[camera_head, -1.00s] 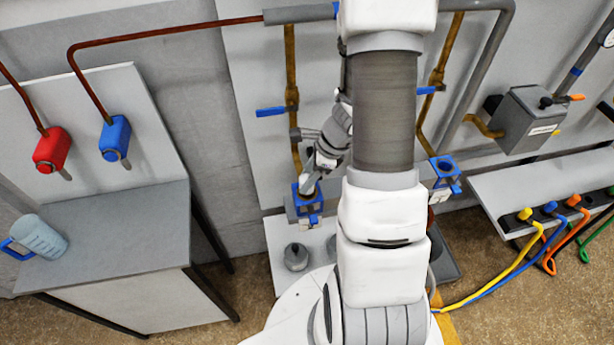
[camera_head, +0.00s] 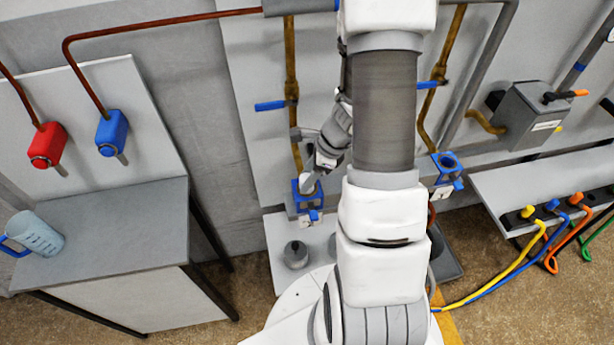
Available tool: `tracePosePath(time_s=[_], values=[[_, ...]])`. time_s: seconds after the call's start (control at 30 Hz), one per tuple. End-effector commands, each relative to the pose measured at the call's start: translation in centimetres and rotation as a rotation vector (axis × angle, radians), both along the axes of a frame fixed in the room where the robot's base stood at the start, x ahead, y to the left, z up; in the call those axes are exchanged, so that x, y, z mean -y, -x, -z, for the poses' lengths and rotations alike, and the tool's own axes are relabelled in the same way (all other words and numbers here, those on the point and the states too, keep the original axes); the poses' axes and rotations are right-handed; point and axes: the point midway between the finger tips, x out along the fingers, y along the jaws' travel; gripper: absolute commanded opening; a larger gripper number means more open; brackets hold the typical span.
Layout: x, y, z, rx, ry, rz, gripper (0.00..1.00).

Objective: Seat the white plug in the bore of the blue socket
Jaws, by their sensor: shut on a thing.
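A blue socket (camera_head: 309,202) is mounted at the lower left of the wall panel, just left of my arm, with a pale tag on its front. A white plug (camera_head: 307,184) is in my gripper (camera_head: 314,173), right at the top of this socket. My gripper is shut on the plug and reaches down from the upper right, tilted. I cannot tell how deep the plug sits in the bore, because the plug and fingers cover the opening. A similar blue socket (camera_head: 446,168) with an open top stands right of my arm.
A grey knobbed piece (camera_head: 296,255) stands on a light shelf below the socket. A grey bench (camera_head: 110,225) with a blue-handled jug (camera_head: 38,233) is at left. A shelf with coloured hoses (camera_head: 540,215) is at right. My arm hides the middle.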

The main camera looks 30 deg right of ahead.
Motion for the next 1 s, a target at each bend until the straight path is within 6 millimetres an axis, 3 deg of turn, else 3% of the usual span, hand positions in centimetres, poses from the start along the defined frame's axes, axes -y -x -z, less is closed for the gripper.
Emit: tracePosePath(time_s=[0.47,0.5,0.67,1.0], values=[[0.00,-0.01,0.46,0.000,0.000,0.000,0.00],[0.00,-0.01,0.41,0.000,0.000,0.000,0.50],[0.00,-0.01,0.41,0.000,0.000,0.000,0.79],[0.08,0.02,0.20,0.001,0.000,0.000,0.80]])
